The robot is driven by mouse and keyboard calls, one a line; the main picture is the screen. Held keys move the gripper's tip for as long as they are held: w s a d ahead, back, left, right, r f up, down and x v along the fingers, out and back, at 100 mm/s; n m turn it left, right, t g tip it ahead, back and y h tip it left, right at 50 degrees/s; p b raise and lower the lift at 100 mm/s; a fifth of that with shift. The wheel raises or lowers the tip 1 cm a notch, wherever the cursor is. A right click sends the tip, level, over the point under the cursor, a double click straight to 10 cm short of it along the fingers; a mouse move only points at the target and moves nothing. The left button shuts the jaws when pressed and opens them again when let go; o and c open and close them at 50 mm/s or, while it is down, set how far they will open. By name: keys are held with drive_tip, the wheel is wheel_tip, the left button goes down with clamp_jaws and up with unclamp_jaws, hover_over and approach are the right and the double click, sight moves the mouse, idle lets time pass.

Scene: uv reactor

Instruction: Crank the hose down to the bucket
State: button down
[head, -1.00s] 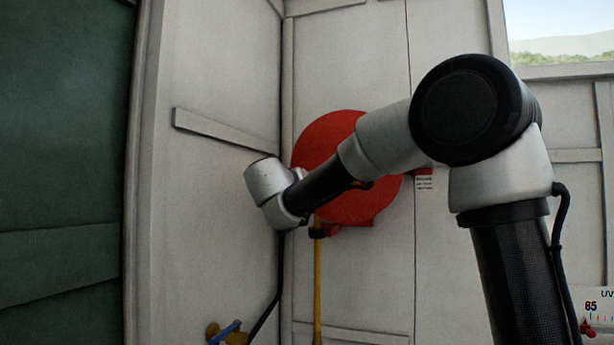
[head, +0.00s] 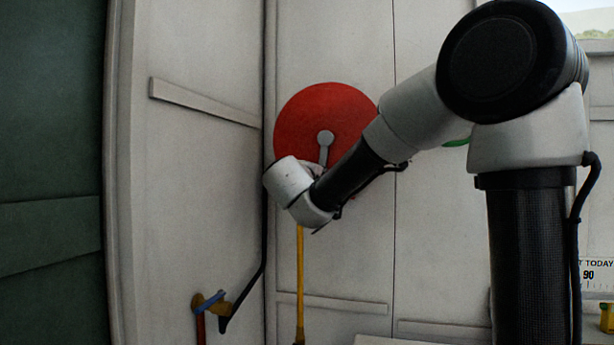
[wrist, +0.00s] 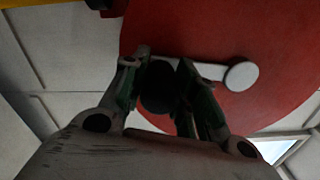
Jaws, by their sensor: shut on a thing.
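The round red hose reel (head: 312,110) is on the pale wall. Its grey crank arm (head: 325,145) points down from the hub, and it also shows in the wrist view (wrist: 215,72). The yellow hose (head: 300,270) hangs straight down below the reel, with a wider end piece at the bottom edge of the head view. In the wrist view my gripper (wrist: 160,66) is shut on the dark crank handle (wrist: 158,92), one finger on each side. In the head view my wrist hides the fingers and handle. I see no bucket.
A dark pipe runs down the wall corner to a brass tap with a blue lever (head: 208,302). A rail (head: 200,115) sticks out of the left wall. A dark green panel (head: 50,170) stands at far left.

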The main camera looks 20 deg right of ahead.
drive_tip(key=shift+s+d+n, duration=0.45)
drive_tip(key=shift+d+n, duration=0.2)
drive_tip(key=shift+n, duration=0.15)
drive_tip(key=shift+s+d+n, duration=0.4)
drive_tip(key=shift+d+n, duration=0.25)
drive_tip(key=shift+n, duration=0.15)
drive_tip(key=c, duration=1.1)
unclamp_jaws()
drive_tip(key=shift+s, duration=0.1)
drive_tip(key=v, duration=1.2)
